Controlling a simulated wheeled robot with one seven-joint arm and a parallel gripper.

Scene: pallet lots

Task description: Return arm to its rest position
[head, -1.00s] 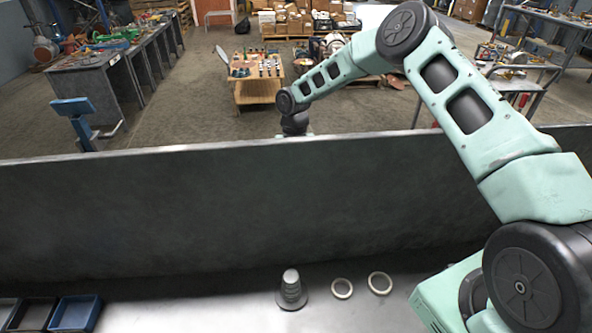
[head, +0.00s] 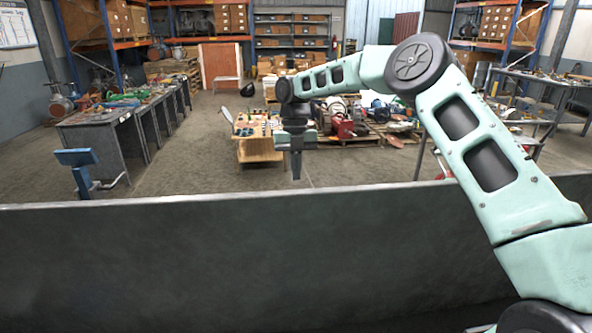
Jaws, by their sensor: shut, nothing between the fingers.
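My arm is mint green and reaches in from the right side of the head view. My gripper (head: 296,178) hangs pointing down at the arm's far end. Its dark fingers are together with nothing between them. It shows above the top edge of a dark grey panel (head: 240,262), in front of the workshop floor.
The panel spans the width of the view below the gripper. Beyond it are a small wooden table (head: 258,148) with small items, a grey workbench (head: 105,150) at left, a blue stand (head: 80,165) and stocked shelves (head: 295,38). Open floor lies between them.

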